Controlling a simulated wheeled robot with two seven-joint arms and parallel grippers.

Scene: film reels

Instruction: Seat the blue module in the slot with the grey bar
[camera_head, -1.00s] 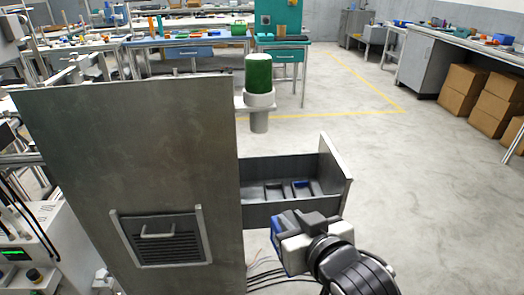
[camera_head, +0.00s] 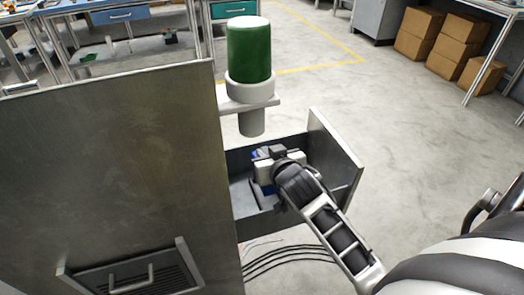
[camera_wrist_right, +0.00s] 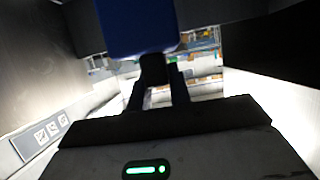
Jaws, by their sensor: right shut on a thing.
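The blue module (camera_wrist_right: 137,25) is in my right gripper (camera_head: 266,155), and a small blue part of it shows at the fingers in the head view (camera_head: 257,155). The gripper's dark fingers (camera_wrist_right: 160,82) are shut on it in the right wrist view. The gripper is over the open metal drawer (camera_head: 340,160), which has slots in its floor. My gripper and forearm hide most of the slots, so I cannot tell which holds the grey bar or whether the module touches a slot. My left gripper is not in view.
A large metal cabinet panel (camera_head: 110,160) stands left of the drawer. A green cylinder on a white collar (camera_head: 249,55) sits on a bracket just behind the drawer. Black cables (camera_head: 290,257) hang below. The floor to the right is clear, with cardboard boxes (camera_head: 420,35) at the back.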

